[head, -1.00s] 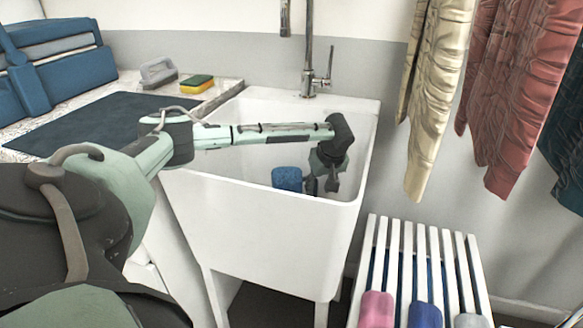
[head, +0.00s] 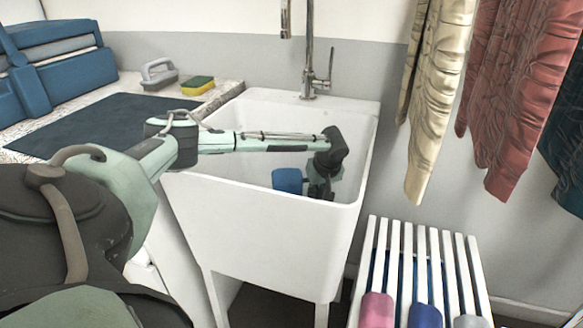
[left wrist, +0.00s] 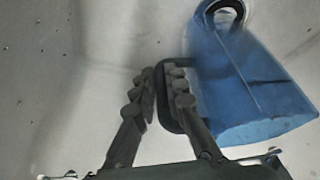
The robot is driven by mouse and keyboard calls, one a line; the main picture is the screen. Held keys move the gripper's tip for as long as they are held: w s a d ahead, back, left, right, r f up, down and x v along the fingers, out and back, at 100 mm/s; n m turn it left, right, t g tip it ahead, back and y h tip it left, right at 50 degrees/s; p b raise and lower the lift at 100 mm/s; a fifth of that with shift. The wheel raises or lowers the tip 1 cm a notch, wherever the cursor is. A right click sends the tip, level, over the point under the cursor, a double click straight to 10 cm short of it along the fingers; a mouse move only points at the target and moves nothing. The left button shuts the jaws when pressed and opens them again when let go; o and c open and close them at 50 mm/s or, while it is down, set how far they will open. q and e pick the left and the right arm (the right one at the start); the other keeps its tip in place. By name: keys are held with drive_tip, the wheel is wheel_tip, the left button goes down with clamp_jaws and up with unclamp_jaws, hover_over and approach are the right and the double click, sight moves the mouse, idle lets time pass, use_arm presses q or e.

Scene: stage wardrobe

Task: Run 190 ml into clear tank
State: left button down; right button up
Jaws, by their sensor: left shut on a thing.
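A blue tank-like container (head: 287,181) is inside the white sink (head: 249,224), low behind its front wall, which hides its lower part. In the left wrist view the container (left wrist: 248,95) looks translucent blue, with a dark ring-shaped opening at its top end and a dark handle at its side. My left gripper (head: 318,190) reaches down into the sink just right of the container. In the left wrist view its fingers (left wrist: 162,82) are closed on the dark handle. I cannot tell any water level in it. The chrome tap (head: 309,60) stands at the sink's back edge.
Garments (head: 440,90) hang at the right. A white slatted rack (head: 395,262) stands right of the sink.

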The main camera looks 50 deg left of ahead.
use_arm(q)
drive_tip(key=shift+r, duration=0.15)
idle(0.4)
drive_tip(key=s+a+r, duration=0.4)
drive_tip(key=s+r, duration=0.6)
drive_tip(key=shift+s+r, duration=0.35)
drive_tip(key=shift+s, duration=0.05)
use_arm(e)
drive_tip(key=shift+w+a+r+t, duration=0.15)
drive_tip(key=shift+w+r, duration=0.3)
drive_tip(key=shift+r, duration=0.1)
drive_tip(key=shift+w+a+r+t, duration=0.1)
drive_tip(key=shift+w+r+t, duration=0.05)
drive_tip(key=shift+w+r, duration=0.35)
drive_tip(key=shift+s+f, duration=0.15)
drive_tip(key=shift+s, duration=0.3)
drive_tip(key=shift+w, duration=0.4)
idle(0.8)
